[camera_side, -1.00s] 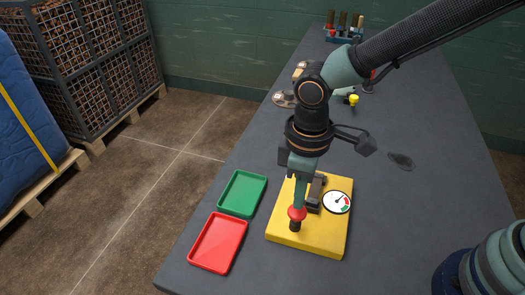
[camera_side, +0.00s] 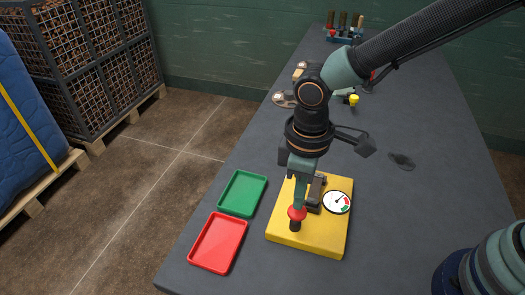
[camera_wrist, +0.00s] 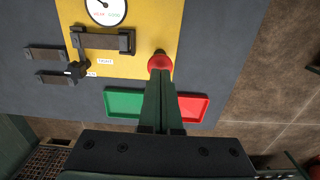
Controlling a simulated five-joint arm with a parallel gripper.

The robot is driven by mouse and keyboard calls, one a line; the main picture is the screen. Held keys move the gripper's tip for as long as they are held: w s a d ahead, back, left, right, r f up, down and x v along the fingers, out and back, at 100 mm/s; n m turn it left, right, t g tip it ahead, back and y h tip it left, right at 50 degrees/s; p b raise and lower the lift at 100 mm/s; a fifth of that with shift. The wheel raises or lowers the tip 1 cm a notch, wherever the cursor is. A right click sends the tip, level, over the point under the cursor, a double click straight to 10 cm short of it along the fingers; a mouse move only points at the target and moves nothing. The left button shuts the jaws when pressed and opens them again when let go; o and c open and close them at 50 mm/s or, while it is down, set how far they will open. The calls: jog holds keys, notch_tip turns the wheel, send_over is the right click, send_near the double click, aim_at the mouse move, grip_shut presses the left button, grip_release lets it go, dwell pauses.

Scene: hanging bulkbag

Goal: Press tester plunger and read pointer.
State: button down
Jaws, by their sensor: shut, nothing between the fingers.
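The tester is a yellow block (camera_side: 322,238) on the grey table. It carries a white round dial (camera_side: 336,202) with a dark pointer and red and green marks at its lower right. In the side view the pointer slants to the upper right, away from those marks. The red plunger knob (camera_side: 297,214) sits on a dark stem at the block's front left. My gripper (camera_side: 298,205) is shut and empty, pointing down with its tips at the knob's top; they appear to touch it. In the wrist view the fingers (camera_wrist: 160,78) end at the red knob (camera_wrist: 160,61), and the dial (camera_wrist: 106,9) is cut off at the top.
A green tray (camera_side: 243,193) and a red tray (camera_side: 218,243) lie left of the tester. A black bracket (camera_side: 316,190) stands on the block between plunger and dial. A dark flat piece (camera_side: 401,161) lies to the right. Tools in a rack (camera_side: 343,33) stand at the far end.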

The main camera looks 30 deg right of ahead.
jog(key=shift+f, duration=0.6)
jog(key=shift+f, duration=1)
notch_tip(320, 180, up, 9)
dwell(1.2)
